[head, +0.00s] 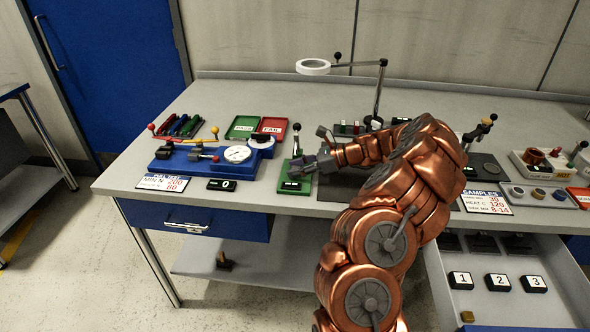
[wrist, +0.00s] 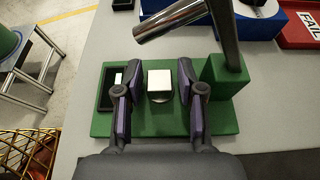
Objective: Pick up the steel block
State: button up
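The steel block (wrist: 159,80) is a small bright silver block on a round seat of a green fixture (wrist: 150,125), seen in the wrist view. My gripper (wrist: 152,92) is open, with one purple-padded finger on each side of the block and a gap on both sides. In the head view the green fixture (head: 288,187) stands on the bench, and my gripper (head: 303,168) is low over it. My gripper and arm hide the block there.
A shiny metal bar (wrist: 172,17) and a green post (wrist: 222,75) stand close beyond the block. A blue device with a dial (head: 237,154) is to the left. An open drawer (head: 510,285) holds numbered black blocks at right.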

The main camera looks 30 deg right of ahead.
jog(key=shift+w+a, duration=0.1)
jog(key=shift+a, duration=0.1)
jog(key=shift+f, duration=0.1)
grip_shut()
jog(key=shift+r, duration=0.85)
jog(key=shift+s+a+r+b, duration=0.1)
jog(key=shift+s+r+b, duration=0.1)
jog(key=shift+r, duration=0.3)
jog(key=shift+s+a+r+b, duration=0.1)
jog(key=shift+s+r+b, duration=0.1)
jog(key=shift+r, duration=0.3)
jog(key=s+a+b, duration=0.1)
jog(key=s+a, duration=0.3)
jog(key=s, duration=0.2)
jog(key=s+a+r+b, duration=0.1)
jog(key=s+a, duration=0.2)
jog(key=s, duration=0.4)
jog(key=shift+a+r, duration=0.2)
jog(key=shift+a, duration=0.15)
jog(key=shift+w, duration=0.1)
